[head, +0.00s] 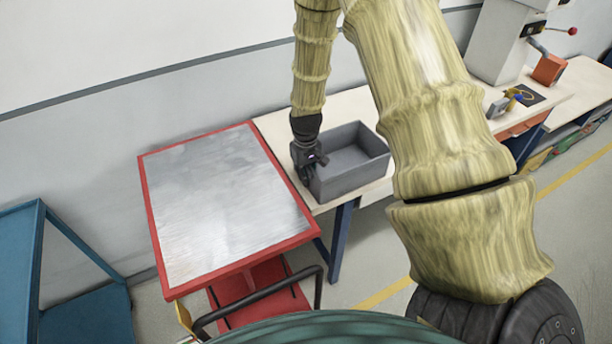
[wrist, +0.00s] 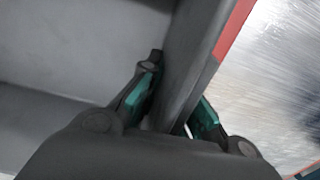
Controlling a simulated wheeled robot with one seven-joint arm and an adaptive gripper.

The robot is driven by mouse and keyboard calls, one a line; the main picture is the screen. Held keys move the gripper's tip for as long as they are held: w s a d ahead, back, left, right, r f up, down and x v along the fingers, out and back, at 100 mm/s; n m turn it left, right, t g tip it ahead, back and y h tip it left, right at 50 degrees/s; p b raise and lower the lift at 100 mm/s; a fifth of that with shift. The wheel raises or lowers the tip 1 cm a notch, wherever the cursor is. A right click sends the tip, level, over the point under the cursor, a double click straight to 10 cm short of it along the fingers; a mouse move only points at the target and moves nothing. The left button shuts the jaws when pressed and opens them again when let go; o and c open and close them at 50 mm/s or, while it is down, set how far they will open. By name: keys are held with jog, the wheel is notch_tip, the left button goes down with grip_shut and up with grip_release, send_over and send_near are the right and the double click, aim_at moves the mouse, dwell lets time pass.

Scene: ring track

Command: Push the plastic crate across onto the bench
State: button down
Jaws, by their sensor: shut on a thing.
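The grey plastic crate (head: 352,179) is open-topped and empty. It sits upright on the pale bench (head: 283,122), close to the bench's left end beside the red-edged metal-topped cart (head: 225,195). My gripper (head: 309,165) is at the crate's left wall, on the side facing the cart. In the wrist view, the green-padded fingers of my gripper (wrist: 178,88) straddle the crate wall (wrist: 190,60), one inside and one outside, and are shut on it. The crate's underside is hidden, and my arm covers part of the view to its right.
The cart top is bare, with a black handle (head: 262,296) at its front. A machine (head: 505,40) and small tools (head: 508,102) are farther right along the bench. A blue frame (head: 20,260) stands at the far left. A wall runs behind.

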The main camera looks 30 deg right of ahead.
jog(key=shift+w, duration=0.1)
jog(key=shift+w+d, duration=0.2)
jog(key=shift+w, duration=0.35)
jog(key=shift+w+d, duration=0.4)
jog(key=shift+w, duration=0.05)
jog(key=c, duration=1.5)
grip_release()
jog(key=shift+w+a+f, duration=0.1)
jog(key=shift+c, duration=0.2)
jog(key=shift+r, duration=0.2)
notch_tip(320, 180, up, 12)
jog(key=shift+f, duration=0.15)
